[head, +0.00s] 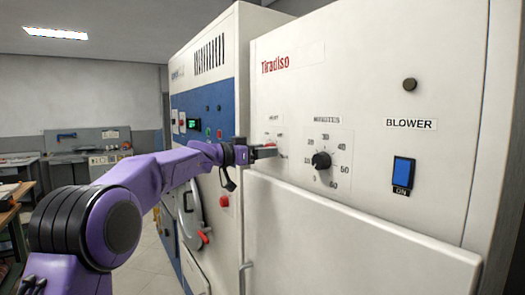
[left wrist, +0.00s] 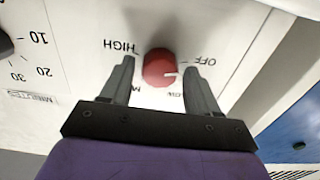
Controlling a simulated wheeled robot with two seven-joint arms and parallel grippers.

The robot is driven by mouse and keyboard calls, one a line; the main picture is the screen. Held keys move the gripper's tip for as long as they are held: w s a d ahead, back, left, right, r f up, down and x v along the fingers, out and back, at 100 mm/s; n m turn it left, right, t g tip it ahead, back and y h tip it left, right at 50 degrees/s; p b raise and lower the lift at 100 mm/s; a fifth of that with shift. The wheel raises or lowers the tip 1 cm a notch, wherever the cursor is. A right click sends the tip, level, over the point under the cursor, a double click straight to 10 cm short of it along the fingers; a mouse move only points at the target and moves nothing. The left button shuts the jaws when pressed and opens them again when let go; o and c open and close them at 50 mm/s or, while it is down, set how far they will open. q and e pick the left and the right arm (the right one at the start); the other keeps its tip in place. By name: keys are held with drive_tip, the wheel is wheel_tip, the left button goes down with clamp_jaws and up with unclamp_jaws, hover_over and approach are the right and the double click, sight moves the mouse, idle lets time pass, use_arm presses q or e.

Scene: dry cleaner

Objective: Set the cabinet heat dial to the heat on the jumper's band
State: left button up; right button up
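The red heat dial (left wrist: 160,68) is on the white cabinet panel, with HIGH, OFF and partly covered LOW and M labels around it, upside down in the left wrist view. Its white mark points right in that view, between OFF and LOW. My left gripper (left wrist: 159,64) is open, one finger on each side of the dial, with gaps between fingers and dial. In the head view, my left gripper (head: 268,152) is at the panel and mostly covers the dial (head: 271,145). The jumper and its band are not in view, nor is my right gripper.
A black minutes dial (head: 321,160) is right of the heat dial on the cabinet (head: 360,80). A lit blue blower switch (head: 403,171) is farther right. A blue-and-white machine (head: 205,100) stands to the left. A protruding white panel (head: 340,235) is below the dials.

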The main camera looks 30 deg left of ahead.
use_arm(q)
drive_tip(key=c, duration=0.8)
drive_tip(key=shift+o, duration=0.2)
